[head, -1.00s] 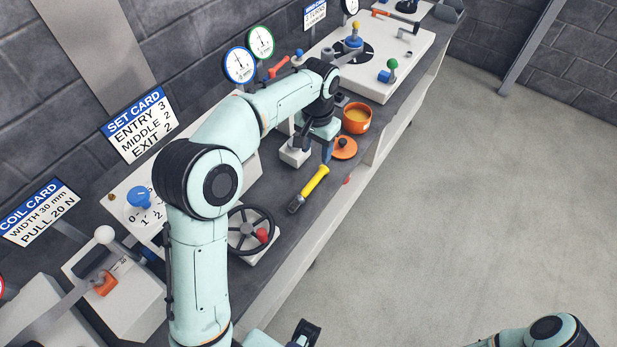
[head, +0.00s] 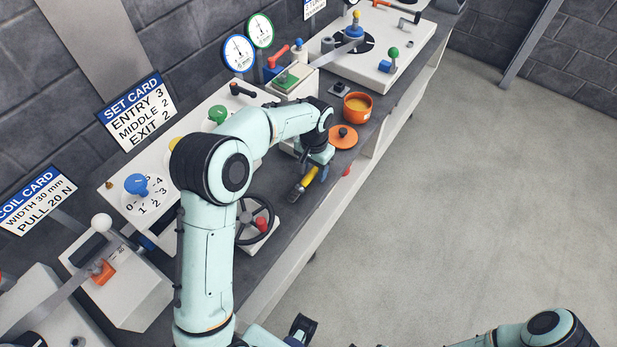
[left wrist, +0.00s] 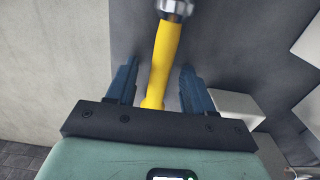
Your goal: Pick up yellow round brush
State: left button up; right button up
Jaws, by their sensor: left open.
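The yellow round brush (head: 308,179) lies on the dark bench top, its handle partly hidden by my left gripper in the head view. In the left wrist view the brush's yellow handle (left wrist: 160,65) lies between my left gripper's blue fingers, with gaps on both sides, and its metal collar is at the top edge. My left gripper (left wrist: 155,85) is open and empty, its fingers straddling the handle in the picture. The left gripper (head: 311,172) also shows over the brush in the head view. How high it is above the bench I cannot tell.
A handwheel with a red knob (head: 261,223) stands to the left of the brush. An orange lid (head: 343,138) and an orange pot (head: 357,107) are just behind it. A red button (head: 347,170) is on the bench's front edge, with open floor beyond.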

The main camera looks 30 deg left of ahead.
aim_at(313, 170)
pick_arm(q)
grip_shut()
jog(key=shift+r, duration=0.1)
